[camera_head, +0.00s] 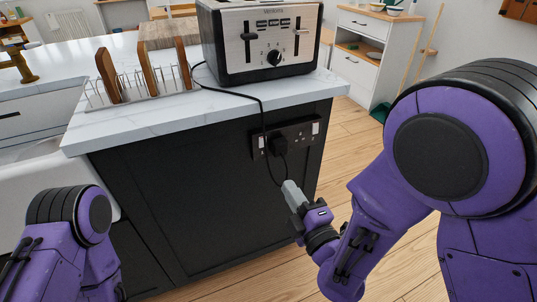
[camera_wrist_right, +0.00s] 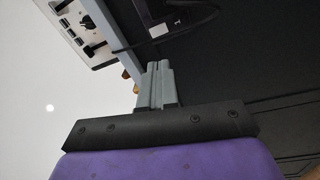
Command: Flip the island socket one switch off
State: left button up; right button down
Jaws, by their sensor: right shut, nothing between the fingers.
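The island socket (camera_head: 301,138) is a dark plate on the island's black end panel, below the worktop edge. A black plug (camera_head: 279,146) with a cable is in it. A white switch (camera_head: 315,128) shows at its right end and a smaller white spot at its left end. In the right wrist view the socket (camera_wrist_right: 180,20) is at the top, with a white switch (camera_wrist_right: 158,30). My right gripper (camera_head: 289,187) is shut and empty, just below the socket and apart from it; its fingers (camera_wrist_right: 158,68) point toward the panel. My left gripper is out of view; only my left arm shows.
A toaster (camera_head: 262,42) stands on the white worktop (camera_head: 190,107) above the socket, its black cable (camera_head: 262,118) hanging over the edge. A dish rack (camera_head: 143,80) stands left of it. Wooden floor (camera_head: 345,120) is open to the right.

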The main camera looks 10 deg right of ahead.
jog(key=shift+d+r+n, duration=0.15)
jog(key=shift+r+n, duration=0.1)
jog(key=shift+n, duration=0.85)
jog(key=b, duration=0.3)
send_near(264, 140)
jog(key=x, duration=0.7)
jog(key=shift+s, duration=0.1)
